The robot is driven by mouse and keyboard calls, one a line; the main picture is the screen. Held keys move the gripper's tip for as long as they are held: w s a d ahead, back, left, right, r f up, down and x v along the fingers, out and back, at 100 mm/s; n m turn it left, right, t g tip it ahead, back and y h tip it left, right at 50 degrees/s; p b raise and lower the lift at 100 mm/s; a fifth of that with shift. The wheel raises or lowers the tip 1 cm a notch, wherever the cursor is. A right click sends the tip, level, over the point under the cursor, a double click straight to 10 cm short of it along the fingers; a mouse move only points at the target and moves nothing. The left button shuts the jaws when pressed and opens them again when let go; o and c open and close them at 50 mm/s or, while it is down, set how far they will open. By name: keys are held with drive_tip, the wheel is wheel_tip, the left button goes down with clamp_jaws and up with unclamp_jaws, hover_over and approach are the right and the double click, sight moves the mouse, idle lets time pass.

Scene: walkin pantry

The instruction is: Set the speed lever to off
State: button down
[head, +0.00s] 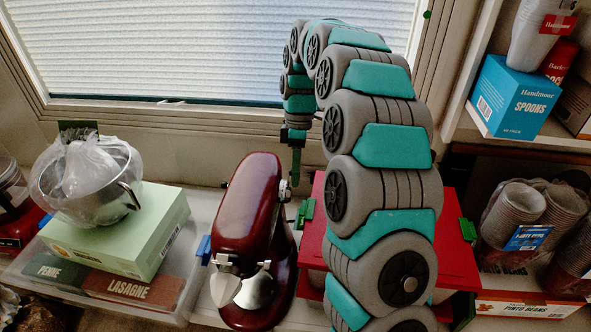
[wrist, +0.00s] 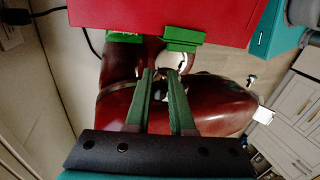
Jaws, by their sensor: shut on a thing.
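The dark red stand mixer (head: 247,215) stands on the counter, left of my arm. It also fills the middle of the wrist view (wrist: 112,107). My gripper (head: 295,178) reaches down to the mixer's right side, beside a small silver part (head: 284,191). In the wrist view my gripper (wrist: 159,73) has its two green fingers close together against the mixer's side, shut on a small part that I take to be the speed lever. The fingers mostly hide the lever, so its setting cannot be read. A silver round part (wrist: 171,59) shows just beyond the fingertips.
A red-lidded box (head: 453,235) with green clips stands right of the mixer, close to my gripper; its lid (wrist: 165,12) fills the top of the wrist view. A green box (head: 120,235) bearing a bagged metal pot (head: 125,190) stands left. Shelves with goods are at right.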

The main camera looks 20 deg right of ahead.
drive_tip(key=shift+w+d+f+g+p, duration=0.15)
drive_tip(key=shift+w+g+p, duration=0.15)
drive_tip(key=shift+g, duration=0.4)
drive_tip(key=shift+f+y, duration=0.1)
drive_tip(key=shift+y, duration=0.2)
drive_tip(key=c, duration=0.8)
unclamp_jaws()
